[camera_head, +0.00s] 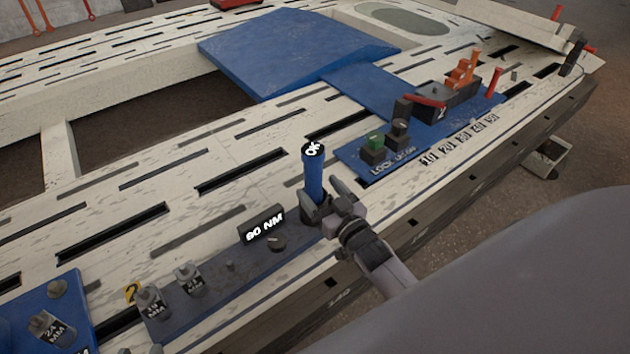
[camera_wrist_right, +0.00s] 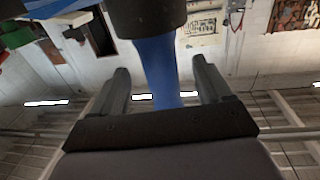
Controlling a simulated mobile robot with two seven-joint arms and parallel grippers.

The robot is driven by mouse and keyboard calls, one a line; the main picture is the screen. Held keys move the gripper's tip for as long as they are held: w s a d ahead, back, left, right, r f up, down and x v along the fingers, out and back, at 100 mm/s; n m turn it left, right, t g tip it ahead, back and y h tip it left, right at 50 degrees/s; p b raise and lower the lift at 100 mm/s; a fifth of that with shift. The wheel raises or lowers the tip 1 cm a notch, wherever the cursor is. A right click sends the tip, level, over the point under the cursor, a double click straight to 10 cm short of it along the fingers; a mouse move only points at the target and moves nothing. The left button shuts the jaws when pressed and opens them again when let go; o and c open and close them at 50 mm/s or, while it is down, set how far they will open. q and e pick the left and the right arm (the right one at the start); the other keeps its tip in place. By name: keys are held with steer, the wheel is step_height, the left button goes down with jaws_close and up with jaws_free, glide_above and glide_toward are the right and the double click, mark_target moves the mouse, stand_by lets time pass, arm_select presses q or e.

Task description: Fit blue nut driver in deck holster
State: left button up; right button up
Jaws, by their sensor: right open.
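The blue nut driver (camera_head: 313,176) stands upright at the right end of a dark blue plate, its black top with white marking facing up. Its lower end is in a dark cup-like base, which looks like the deck holster (camera_head: 313,212), partly hidden by my gripper. My right gripper (camera_head: 325,199) is open, its fingers on either side of the driver's lower part. In the right wrist view the blue shaft (camera_wrist_right: 160,75) runs between the two open fingers (camera_wrist_right: 163,88); I cannot tell whether they touch it. My left gripper is not in view.
A black "80 NM" block (camera_head: 262,226) and a small knob (camera_head: 277,243) stand close left of the driver. Several metal sockets (camera_head: 188,277) stand farther left. A blue panel with a green button (camera_head: 375,141) lies to the right.

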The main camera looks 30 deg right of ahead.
mark_target(317, 188)
steer(key=shift+s+r, duration=0.1)
steer(key=shift+s, duration=1.1)
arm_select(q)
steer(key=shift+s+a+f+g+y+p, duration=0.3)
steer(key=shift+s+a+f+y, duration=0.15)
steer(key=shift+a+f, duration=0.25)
arm_select(e)
steer(key=shift+s, duration=0.6)
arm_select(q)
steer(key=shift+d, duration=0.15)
